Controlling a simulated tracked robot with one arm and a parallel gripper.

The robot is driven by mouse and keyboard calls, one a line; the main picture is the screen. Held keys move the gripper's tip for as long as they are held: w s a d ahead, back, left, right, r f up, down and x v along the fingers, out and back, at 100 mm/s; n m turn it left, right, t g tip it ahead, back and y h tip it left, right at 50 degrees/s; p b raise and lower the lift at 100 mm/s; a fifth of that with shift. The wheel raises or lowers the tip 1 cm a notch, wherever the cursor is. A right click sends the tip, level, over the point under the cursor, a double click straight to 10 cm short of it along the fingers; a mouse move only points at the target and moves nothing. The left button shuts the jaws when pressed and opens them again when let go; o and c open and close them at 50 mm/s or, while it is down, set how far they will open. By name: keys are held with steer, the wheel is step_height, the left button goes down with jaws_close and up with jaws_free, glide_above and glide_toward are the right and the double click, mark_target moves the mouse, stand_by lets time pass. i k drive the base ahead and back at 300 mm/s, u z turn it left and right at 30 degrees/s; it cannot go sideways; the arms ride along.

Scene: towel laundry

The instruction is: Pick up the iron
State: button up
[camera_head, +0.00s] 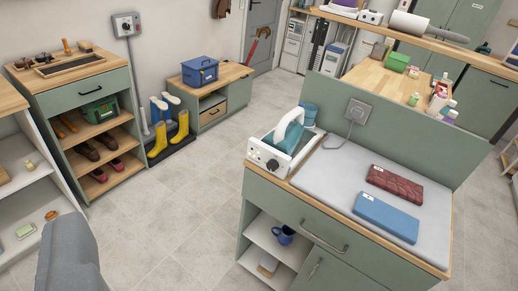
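The iron (289,133) has a white arched handle and a teal body. It rests on a white base unit with a dial at the left end of the green counter. The base's front face (268,158) points toward the lower left. A grey rounded part of my own arm shows at the lower left, well apart from the iron. No gripper fingers show, so I cannot see my gripper.
A grey-white ironing pad (335,180) covers the countertop, with a folded dark red towel (395,182) and a folded blue towel (386,217). A socket panel (357,111) with a cord stands behind. Open floor (185,215) lies left of the counter.

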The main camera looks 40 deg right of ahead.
mark_target(287, 138)
steer(key=u, duration=0.45)
steer(key=k, duration=0.6)
steer(key=u, duration=0.2)
steer(key=i, duration=1)
steer(key=z, duration=1.05)
steer(key=i, duration=1.15)
steer(key=z, duration=0.95)
steer(key=i, duration=0.45)
steer(key=z, duration=0.3)
